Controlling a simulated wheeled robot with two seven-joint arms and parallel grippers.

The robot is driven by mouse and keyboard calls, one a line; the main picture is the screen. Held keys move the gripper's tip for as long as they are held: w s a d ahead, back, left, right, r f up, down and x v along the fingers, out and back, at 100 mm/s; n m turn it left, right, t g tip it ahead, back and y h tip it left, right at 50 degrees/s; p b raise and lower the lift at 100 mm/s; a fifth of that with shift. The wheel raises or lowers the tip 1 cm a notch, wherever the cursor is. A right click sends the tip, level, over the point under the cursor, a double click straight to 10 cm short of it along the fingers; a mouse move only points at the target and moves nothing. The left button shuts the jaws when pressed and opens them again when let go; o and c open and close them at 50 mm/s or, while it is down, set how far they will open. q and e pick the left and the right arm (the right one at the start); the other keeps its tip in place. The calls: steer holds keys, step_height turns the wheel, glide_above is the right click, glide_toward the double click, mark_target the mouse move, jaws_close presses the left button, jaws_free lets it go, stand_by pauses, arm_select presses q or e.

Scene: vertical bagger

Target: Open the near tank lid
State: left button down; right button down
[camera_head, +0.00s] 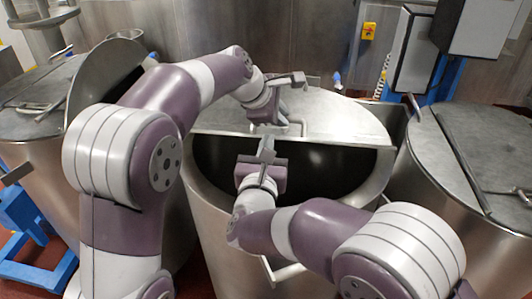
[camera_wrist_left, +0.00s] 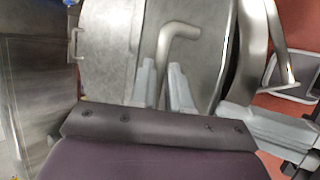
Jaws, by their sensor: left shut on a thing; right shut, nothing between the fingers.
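The near tank (camera_head: 215,215) is a large round steel tank in the middle of the head view. Its front part is uncovered and shows a dark interior. A grey metal lid (camera_head: 345,122) covers the back part, with a straight edge across the opening; I cannot tell its exact tilt. My left gripper (camera_head: 278,120) is shut on the lid's handle. The left wrist view shows the bent handle bar (camera_wrist_left: 180,33) between the two fingers, with the lid (camera_wrist_left: 108,55) beside it. My right gripper (camera_head: 267,146) is shut and empty, over the opening in front of the lid's edge.
A second tank with a lid (camera_head: 480,150) stands close on the right. Another tank on the left has a raised lid part (camera_head: 105,70) behind my left arm. A steel wall and grey boxes (camera_head: 415,50) stand behind. A blue frame (camera_head: 25,225) is at the lower left.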

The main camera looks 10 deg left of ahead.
arm_select(q)
steer(key=shift+s+f, duration=0.1)
steer(key=shift+f, duration=0.15)
